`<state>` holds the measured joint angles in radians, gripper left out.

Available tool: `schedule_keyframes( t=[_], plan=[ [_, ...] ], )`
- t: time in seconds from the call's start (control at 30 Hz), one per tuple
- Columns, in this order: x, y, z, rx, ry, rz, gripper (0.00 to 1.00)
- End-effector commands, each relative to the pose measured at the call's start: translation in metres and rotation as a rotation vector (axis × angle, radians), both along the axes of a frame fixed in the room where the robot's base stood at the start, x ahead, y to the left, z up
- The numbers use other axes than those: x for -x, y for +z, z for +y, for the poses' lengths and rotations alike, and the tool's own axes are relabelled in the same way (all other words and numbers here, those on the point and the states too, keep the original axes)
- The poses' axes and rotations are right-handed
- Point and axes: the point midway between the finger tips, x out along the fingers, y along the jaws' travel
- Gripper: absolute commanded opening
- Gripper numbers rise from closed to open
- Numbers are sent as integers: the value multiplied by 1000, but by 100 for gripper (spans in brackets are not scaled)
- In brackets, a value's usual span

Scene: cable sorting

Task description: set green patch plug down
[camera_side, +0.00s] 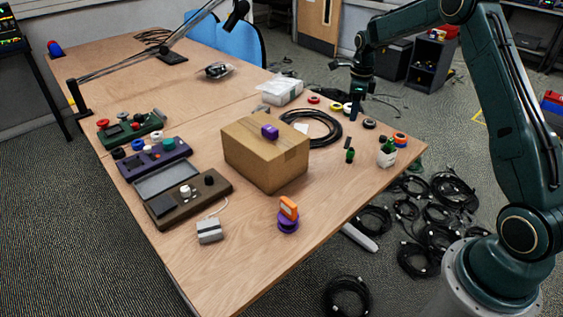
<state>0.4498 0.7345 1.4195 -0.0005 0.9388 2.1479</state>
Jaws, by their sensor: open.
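A small dark green piece (350,156), which looks like the green patch plug, is on the wooden table (240,275) right of the cardboard box. A small dark piece shows just above it in the picture. My gripper (352,114) is open above the table's right side. In the picture it is above the green piece and apart from it. The gap between its fingers is too small to see clearly.
Control boxes (188,197) line the left edge. The front of the table has bare room.

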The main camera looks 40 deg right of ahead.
Motion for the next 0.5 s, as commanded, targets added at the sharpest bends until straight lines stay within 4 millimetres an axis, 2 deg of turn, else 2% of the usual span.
schedule_keyframes(
  t=[0.03,0.2,0.5],
  plan=[
    [3,17,10,9,66,-13,47],
    [17,61,41,41,311,-44,47],
    [58,127,96,113,742,-93,47]
  ],
)
